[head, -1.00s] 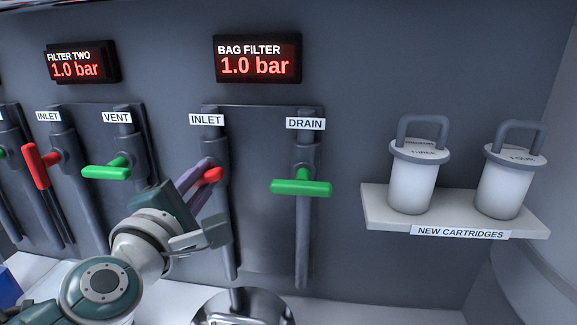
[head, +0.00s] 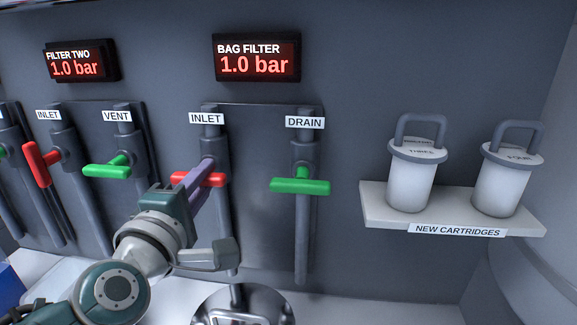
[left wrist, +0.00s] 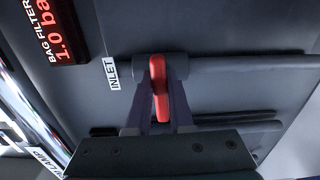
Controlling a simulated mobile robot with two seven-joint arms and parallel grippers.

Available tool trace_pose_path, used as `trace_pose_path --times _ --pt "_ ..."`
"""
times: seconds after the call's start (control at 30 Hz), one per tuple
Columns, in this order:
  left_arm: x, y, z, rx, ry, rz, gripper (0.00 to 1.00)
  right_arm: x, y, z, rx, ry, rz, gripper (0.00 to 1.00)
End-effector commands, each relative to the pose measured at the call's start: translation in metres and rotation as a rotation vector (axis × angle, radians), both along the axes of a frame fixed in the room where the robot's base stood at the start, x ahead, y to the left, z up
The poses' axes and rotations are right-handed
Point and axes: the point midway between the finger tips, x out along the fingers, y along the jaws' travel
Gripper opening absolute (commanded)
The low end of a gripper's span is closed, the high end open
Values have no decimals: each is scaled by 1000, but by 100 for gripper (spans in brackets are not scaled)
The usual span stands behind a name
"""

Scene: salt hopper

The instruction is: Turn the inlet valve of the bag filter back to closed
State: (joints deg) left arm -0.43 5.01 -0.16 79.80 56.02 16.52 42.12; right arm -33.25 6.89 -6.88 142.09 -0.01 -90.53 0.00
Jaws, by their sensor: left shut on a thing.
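The bag filter's inlet valve has a red handle (head: 216,181) under the INLET label (head: 206,119). The handle lies level, crosswise to its upright pipe. My left gripper (head: 203,175) is shut on this handle, with its purple fingers covering the handle's middle. In the left wrist view the red handle (left wrist: 160,85) sits between the two fingers (left wrist: 159,112), at right angles to the pipe. The bag filter display (head: 257,58) reads 1.0 bar. My right gripper is not in view.
The green drain handle (head: 300,187) is crosswise just to the right. Filter two's green vent handle (head: 106,171) and tilted red inlet handle (head: 42,164) are to the left. A shelf (head: 375,214) with two white cartridges juts out at the right. A round metal lid (head: 212,301) is below.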

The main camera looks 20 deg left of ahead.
Motion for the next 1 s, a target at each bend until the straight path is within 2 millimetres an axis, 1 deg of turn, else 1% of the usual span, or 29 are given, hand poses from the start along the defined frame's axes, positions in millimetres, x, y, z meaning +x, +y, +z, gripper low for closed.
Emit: trace_pose_path --times 0.13,0.17,0.4,0.63,0.73,0.87,1.0 --pt "0 0 0 -2 0 1 0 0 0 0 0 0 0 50" --pt "0 0 0 -2 0 1 23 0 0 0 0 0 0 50" --pt "0 0 0 -2 0 1 50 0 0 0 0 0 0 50" --pt "0 0 0 -2 0 0 50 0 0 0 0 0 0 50" --pt "-5 -1 0 -3 -1 0 50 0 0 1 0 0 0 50" --pt "-23 -5 0 -3 1 1 50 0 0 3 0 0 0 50" --pt "-50 -12 -1 -4 2 1 50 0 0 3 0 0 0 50"
